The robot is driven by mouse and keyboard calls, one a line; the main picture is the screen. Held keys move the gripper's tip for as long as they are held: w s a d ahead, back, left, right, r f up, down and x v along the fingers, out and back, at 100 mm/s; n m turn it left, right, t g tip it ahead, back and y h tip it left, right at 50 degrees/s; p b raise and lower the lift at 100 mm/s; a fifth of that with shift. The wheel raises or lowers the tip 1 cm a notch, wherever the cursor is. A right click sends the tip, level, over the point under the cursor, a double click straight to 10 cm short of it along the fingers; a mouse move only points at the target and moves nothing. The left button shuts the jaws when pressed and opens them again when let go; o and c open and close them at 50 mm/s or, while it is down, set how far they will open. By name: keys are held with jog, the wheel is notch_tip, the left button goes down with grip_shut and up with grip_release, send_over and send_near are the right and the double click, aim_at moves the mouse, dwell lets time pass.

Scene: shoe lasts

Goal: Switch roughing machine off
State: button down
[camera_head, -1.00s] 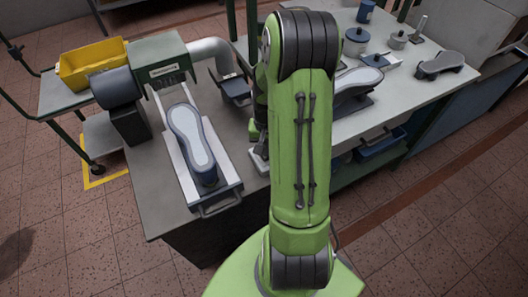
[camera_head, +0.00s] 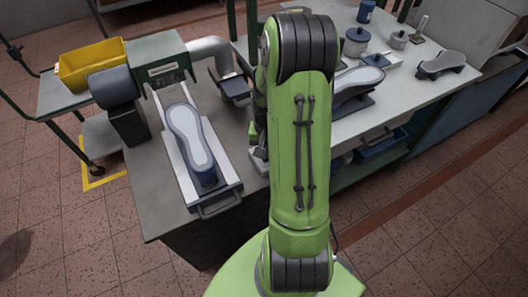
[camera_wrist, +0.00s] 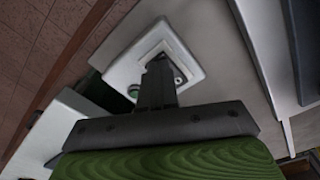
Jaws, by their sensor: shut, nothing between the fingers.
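The roughing machine (camera_head: 162,66) is a green box with a label and a dark roller drum at the left of the bench in the head view. A pale square switch box (camera_wrist: 187,55) with a raised frame lies beneath my gripper in the wrist view. My gripper (camera_wrist: 158,72) is shut and empty, its fingertips over the box's middle. The fingers hide part of the switch, so its position and any contact cannot be told. A small green round part (camera_wrist: 133,91) shows beside the fingers. In the head view my arm hides the gripper.
A shoe last (camera_head: 190,138) lies sole up on a sliding carriage in front of the machine. A yellow bin (camera_head: 90,62) stands at left. A grey pipe (camera_head: 210,50) leaves the machine. More lasts and blue and grey pots (camera_head: 356,40) stand on the right bench.

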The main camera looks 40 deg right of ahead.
notch_tip(320, 180, up, 7)
jog(key=p, duration=0.5)
dwell(0.4)
jog(key=a+r+n+t+h, duration=0.15)
jog(key=a+r+n, duration=0.25)
jog(key=a+r, duration=0.75)
jog(key=s+a+r+n+t+y, duration=0.1)
jog(key=s+a+r+n+t, duration=0.3)
jog(key=s+a+r, duration=0.4)
jog(key=s+r+n, duration=0.1)
jog(key=s, duration=0.2)
jog(key=shift+a+r, duration=0.25)
jog(key=shift+r, duration=0.05)
